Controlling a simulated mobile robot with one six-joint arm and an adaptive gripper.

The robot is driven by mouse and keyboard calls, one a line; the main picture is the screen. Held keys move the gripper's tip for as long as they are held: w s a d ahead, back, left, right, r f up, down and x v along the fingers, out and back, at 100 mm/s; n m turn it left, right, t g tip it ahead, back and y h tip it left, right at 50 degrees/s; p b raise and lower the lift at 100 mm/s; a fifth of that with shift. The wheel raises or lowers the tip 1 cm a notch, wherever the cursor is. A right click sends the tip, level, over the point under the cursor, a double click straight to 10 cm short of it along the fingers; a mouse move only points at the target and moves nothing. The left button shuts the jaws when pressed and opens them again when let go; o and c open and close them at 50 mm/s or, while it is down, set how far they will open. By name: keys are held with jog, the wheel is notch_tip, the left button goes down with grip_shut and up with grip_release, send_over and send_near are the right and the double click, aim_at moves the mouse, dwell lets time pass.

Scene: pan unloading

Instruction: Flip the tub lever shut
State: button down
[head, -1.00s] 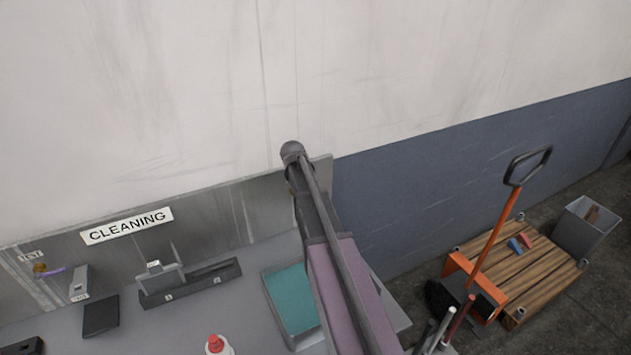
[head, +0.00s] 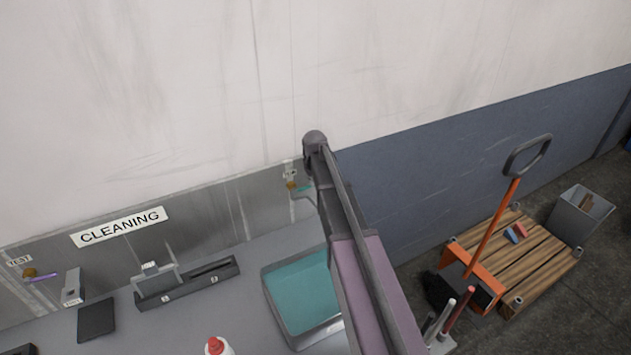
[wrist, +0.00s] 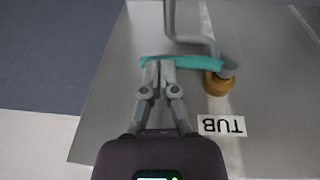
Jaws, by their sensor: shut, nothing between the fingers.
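The tub lever (wrist: 185,62) is a teal bar reaching left from a brass valve body (wrist: 217,84) in the wrist view. A grey pipe (wrist: 190,38) runs beside it, and an upside-down TUB label (wrist: 222,125) is on the metal panel. My gripper (wrist: 158,66) is shut and empty, its fingertips at the lever's free end; I cannot tell whether they touch it. In the head view the lever (head: 304,188) shows small beside my arm, which hides my gripper. The grey tub (head: 271,302) with teal inside stands below, partly behind my arm.
A white bottle with a red cap (head: 217,346) stands on the counter (head: 180,318). A CLEANING sign (head: 120,227), a TEST lever (head: 42,277) and small holders are at left. A wooden pallet (head: 525,260) and a grey bin (head: 580,213) stand on the floor at right.

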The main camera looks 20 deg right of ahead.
jog(key=shift+a+f, duration=0.15)
jog(key=shift+a, duration=0.05)
dwell(0.6)
jog(key=p+v, duration=1.3)
jog(key=v, duration=0.1)
jog(key=shift+w+d, duration=0.2)
jog(key=shift+d, duration=0.45)
dwell(0.5)
jog(key=s+a+f+m+g+b, duration=0.1)
jog(key=s+a+f+b, duration=0.3)
jog(key=s+f+b, duration=0.7)
jog(key=s+a+f+m+g+b, duration=0.1)
jog(key=s+a+f+b, duration=0.4)
jog(key=s+f+b, duration=0.5)
jog(key=s+f, duration=0.1)
jog(key=s, duration=0.3)
jog(key=shift+s+f+g+y+b, duration=0.2)
jog(key=shift+f+g+y+b, duration=0.1)
jog(key=shift+f+g+b, duration=0.1)
jog(key=shift+a, duration=0.15)
